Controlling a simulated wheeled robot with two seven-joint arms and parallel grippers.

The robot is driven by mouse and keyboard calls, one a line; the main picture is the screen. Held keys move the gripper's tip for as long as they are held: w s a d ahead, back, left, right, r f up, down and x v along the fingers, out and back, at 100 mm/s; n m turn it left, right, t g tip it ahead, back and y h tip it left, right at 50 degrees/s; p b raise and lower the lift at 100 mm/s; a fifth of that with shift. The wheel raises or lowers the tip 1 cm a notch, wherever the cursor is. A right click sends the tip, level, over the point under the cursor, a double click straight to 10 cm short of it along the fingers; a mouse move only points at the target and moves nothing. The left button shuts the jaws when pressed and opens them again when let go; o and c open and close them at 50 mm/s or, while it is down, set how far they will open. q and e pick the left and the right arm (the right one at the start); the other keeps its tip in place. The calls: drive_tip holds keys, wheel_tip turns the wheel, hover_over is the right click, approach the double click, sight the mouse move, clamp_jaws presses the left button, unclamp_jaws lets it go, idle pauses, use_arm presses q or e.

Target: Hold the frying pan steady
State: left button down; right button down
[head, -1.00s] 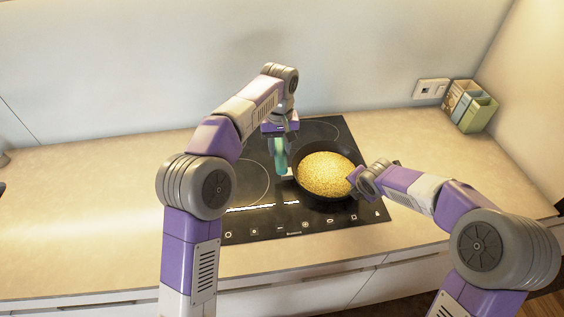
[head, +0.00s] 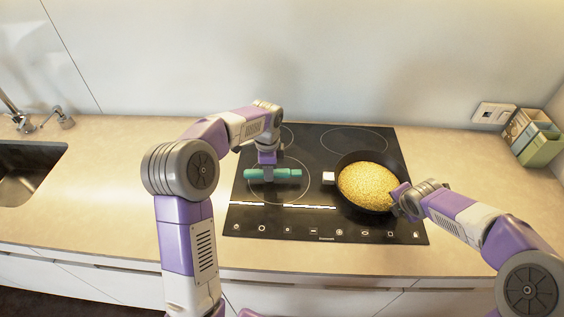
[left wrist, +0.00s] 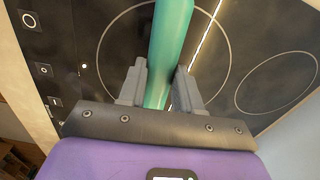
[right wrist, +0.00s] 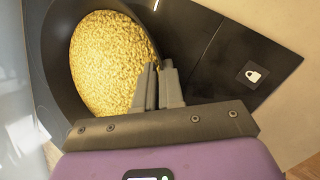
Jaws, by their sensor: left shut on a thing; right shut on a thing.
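The black frying pan (head: 345,160), filled with yellow grainy food (head: 366,186), sits on the right side of the hob. My right gripper (head: 399,200) is at the pan's right rim, shut on the pan wall. In the right wrist view its fingers (right wrist: 158,78) meet at the pan's edge beside the food. My left gripper (head: 268,167) is shut around a teal handle (head: 288,173), held roughly level left of the pan. The teal handle (left wrist: 170,40) also shows between the fingers in the left wrist view. A pale piece (head: 328,178) shows between handle and pan; its join to the handle is unclear.
The black hob (head: 300,222) has ring markings and controls along its front edge. A sink (head: 30,165) with a tap (head: 14,112) is at the far left. A green box (head: 540,147) stands at the back right. The counter (head: 130,180) left of the hob is clear.

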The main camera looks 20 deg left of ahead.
sight(285, 173)
use_arm(q)
drive_tip(key=shift+s+a+f+m, duration=0.25)
drive_tip(key=shift+a+m, duration=0.1)
drive_tip(key=shift+m, duration=0.25)
drive_tip(key=shift+w+d, duration=0.35)
drive_tip(key=shift+d, duration=0.55)
drive_tip(key=shift+w+d, duration=0.35)
drive_tip(key=shift+d, duration=0.6)
drive_tip(key=shift+w+d, duration=0.35)
drive_tip(key=shift+d, duration=0.55)
drive_tip(key=shift+w+d, duration=0.3)
drive_tip(key=shift+d, duration=0.55)
drive_tip(key=shift+w+d, duration=0.3)
drive_tip(key=shift+d, duration=0.55)
drive_tip(key=shift+w+d, duration=0.15)
drive_tip(key=shift+d, duration=0.25)
drive_tip(key=c, duration=0.7)
unclamp_jaws()
